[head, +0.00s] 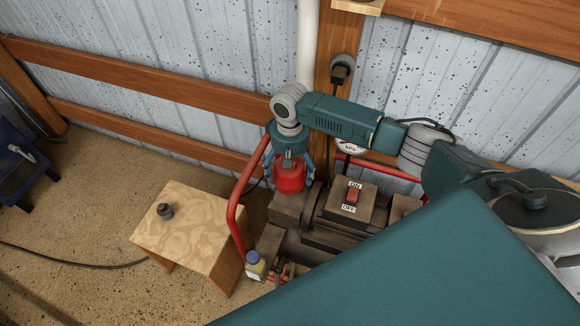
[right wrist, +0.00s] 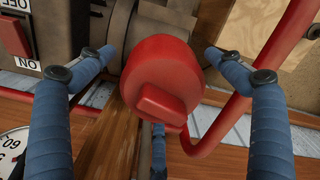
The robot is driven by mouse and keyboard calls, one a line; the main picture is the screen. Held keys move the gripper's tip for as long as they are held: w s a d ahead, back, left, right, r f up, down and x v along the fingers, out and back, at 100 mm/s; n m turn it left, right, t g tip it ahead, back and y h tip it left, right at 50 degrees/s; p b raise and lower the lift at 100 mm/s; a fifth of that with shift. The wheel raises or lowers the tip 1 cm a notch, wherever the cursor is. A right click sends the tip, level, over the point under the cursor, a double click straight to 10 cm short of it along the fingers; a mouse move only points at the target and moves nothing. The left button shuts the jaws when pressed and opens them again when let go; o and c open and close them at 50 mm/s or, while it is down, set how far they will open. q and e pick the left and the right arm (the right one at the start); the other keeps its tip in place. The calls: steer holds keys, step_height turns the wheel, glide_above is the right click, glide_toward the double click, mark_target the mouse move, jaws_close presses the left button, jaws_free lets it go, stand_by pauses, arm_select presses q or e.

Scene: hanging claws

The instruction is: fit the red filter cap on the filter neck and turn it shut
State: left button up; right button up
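The red filter cap (head: 290,178) is at the left end of the grey machine, under my right gripper (head: 290,160). In the right wrist view, the red cap (right wrist: 160,85) shows its raised grip bar. A grey round part, apparently the filter neck (right wrist: 168,30), is right behind the cap. I cannot tell how far the cap sits on it. My right gripper's blue fingers (right wrist: 160,56) stand around the cap, with visible gaps on its left and right. A further finger is partly hidden behind the cap. My left gripper is not in view.
The machine has an ON/OFF switch (head: 352,195) and a red tube frame (head: 236,205) around it. A small bottle (head: 255,265) stands at its front left corner. A wooden stool (head: 190,235) with a dark knob-like part (head: 165,211) stands left. A wall is close behind.

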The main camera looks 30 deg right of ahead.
steer(key=shift+o, duration=1.2)
steer(key=shift+r, duration=0.2)
steer(key=shift+r+p, duration=2.95)
steer(key=shift+p, duration=0.45)
steer(key=shift+f, duration=0.15)
